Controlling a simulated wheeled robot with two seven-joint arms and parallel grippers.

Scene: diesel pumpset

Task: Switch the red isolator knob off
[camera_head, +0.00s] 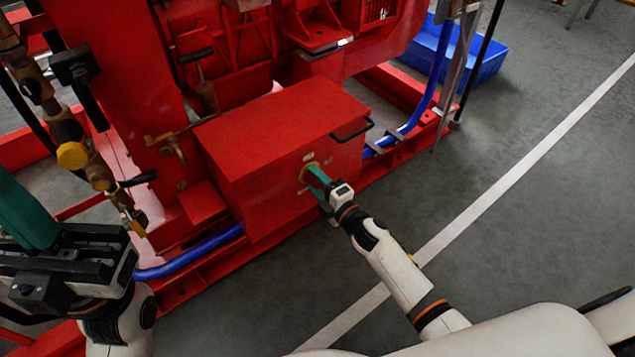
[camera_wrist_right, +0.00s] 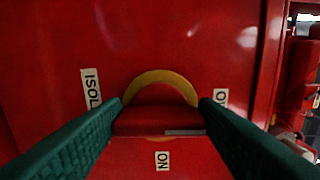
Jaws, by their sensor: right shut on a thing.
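The red isolator knob (camera_wrist_right: 158,120) sits between the two green fingers of my right gripper (camera_wrist_right: 160,114) in the right wrist view. The fingers are shut on its sides. A yellow ring (camera_wrist_right: 160,80) arcs behind the knob. An "ON" label (camera_wrist_right: 162,160) is below the knob, an "ISOL..." label (camera_wrist_right: 91,88) at left, and a label partly hidden by a finger (camera_wrist_right: 221,96) at right. In the head view my right gripper (camera_head: 314,178) reaches the front of the red box (camera_head: 285,115); its fingers mostly hide the knob there. My left gripper (camera_head: 30,215) is at the lower left, away from the box; its jaw gap does not show.
A black handle (camera_head: 352,130) sticks out at the box's upper right. Blue pipes (camera_head: 190,257) run beside the red frame. Brass valves (camera_head: 75,155) stand near my left gripper. A blue crate (camera_head: 485,55) is at the back right. The grey floor at right is clear.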

